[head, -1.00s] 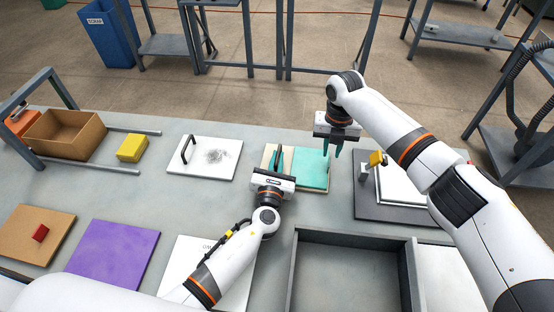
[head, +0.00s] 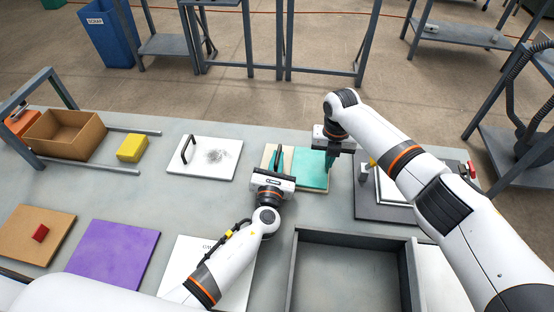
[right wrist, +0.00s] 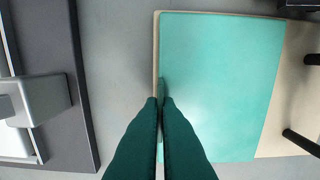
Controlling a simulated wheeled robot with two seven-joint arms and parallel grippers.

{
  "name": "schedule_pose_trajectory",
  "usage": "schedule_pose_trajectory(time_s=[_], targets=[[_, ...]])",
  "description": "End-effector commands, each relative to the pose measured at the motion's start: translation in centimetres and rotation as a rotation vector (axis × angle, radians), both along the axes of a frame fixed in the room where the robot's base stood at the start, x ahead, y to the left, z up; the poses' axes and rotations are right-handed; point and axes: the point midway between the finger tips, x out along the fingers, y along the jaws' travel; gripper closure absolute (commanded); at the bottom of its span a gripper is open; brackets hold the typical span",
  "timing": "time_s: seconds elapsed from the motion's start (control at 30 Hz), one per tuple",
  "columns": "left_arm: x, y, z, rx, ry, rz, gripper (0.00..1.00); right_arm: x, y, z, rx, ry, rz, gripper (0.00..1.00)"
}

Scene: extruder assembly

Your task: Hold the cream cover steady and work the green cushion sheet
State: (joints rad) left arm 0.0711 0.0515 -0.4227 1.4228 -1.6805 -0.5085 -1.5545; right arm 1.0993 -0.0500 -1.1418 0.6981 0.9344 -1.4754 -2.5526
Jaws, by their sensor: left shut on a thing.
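The cream cover (head: 269,152) lies flat on the table, with the green cushion sheet (head: 313,172) over its right part. In the right wrist view the sheet (right wrist: 220,80) leaves a cream strip (right wrist: 275,140) bare, with black posts beside it. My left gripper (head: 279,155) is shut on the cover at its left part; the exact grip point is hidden. My right gripper (head: 329,163) is at the sheet's right edge. Its fingertips (right wrist: 160,100) are close together around a small teal flap at that edge; whether they pinch it is unclear.
A dark grey plate (head: 372,208) with a framed white panel is close right of the sheet, partly behind my right arm. A white plate (head: 204,172) with a black handle is at left. A grey open tray (head: 345,235) stands in front. Bare table separates them.

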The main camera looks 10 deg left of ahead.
Motion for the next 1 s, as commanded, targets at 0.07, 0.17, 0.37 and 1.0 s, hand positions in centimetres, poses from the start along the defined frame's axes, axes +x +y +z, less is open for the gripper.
schedule_pose_trajectory(time_s=[0.07, 0.17, 0.37, 1.0], targets=[[-0.1, -0.1, -0.1, 0.003, 0.002, -0.003, 1.0, 0.0, 0.1, 0.0, 0.001, 0.0, 0.002, 1.0], [-0.1, -0.1, -0.1, 0.003, 0.002, -0.003, 1.0, 0.0, 0.1, 0.0, 0.002, 0.0, 0.002, 1.0], [-0.1, -0.1, -0.1, 0.003, 0.002, -0.004, 1.0, 0.0, 0.1, 0.1, 0.002, -0.001, 0.003, 1.0], [-0.1, -0.1, -0.1, 0.003, 0.003, -0.003, 1.0, 0.0, 0.1, 4.4, 0.002, -0.002, 0.002, 1.0]])
